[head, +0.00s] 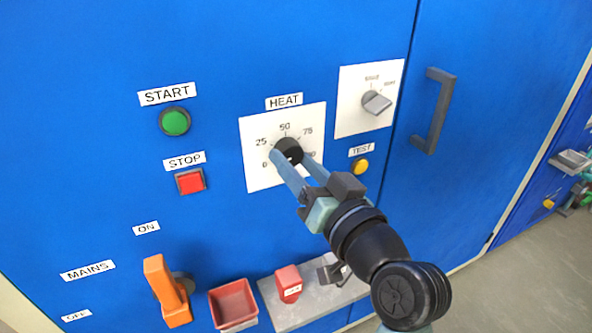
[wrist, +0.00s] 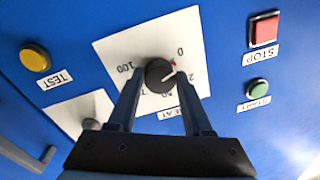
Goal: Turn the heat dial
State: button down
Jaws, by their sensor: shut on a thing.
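The heat dial (head: 289,149) is a black round knob on a white plate (head: 258,172) marked from 0 to 100, under the HEAT label. It also shows in the wrist view (wrist: 160,72), where the plate appears upside down. A white pointer line on the knob points toward the low end, seemingly between 0 and 25. A small red mark (wrist: 173,62) sits near the 0. My gripper (head: 292,160) is shut on the dial, with one finger on each side of it. In the head view the fingers hide part of the scale.
A grey selector knob (head: 377,103) is at upper right, with a yellow TEST button (head: 361,166) below it. START (head: 175,121) and STOP (head: 190,181) buttons are left. An orange mains handle (head: 165,290), a red tray (head: 233,303) and a shelf (head: 320,308) are below. A door handle (head: 435,110) projects right.

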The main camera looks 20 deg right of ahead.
jog(key=shift+n+b, duration=0.4)
jog(key=shift+n, duration=0.7)
jog(key=shift+c, duration=1.6)
grip_release()
jog(key=s+d+p, duration=0.1)
jog(key=s, duration=1.2)
jog(key=shift+d, duration=0.15)
jog(key=shift+w, duration=0.1)
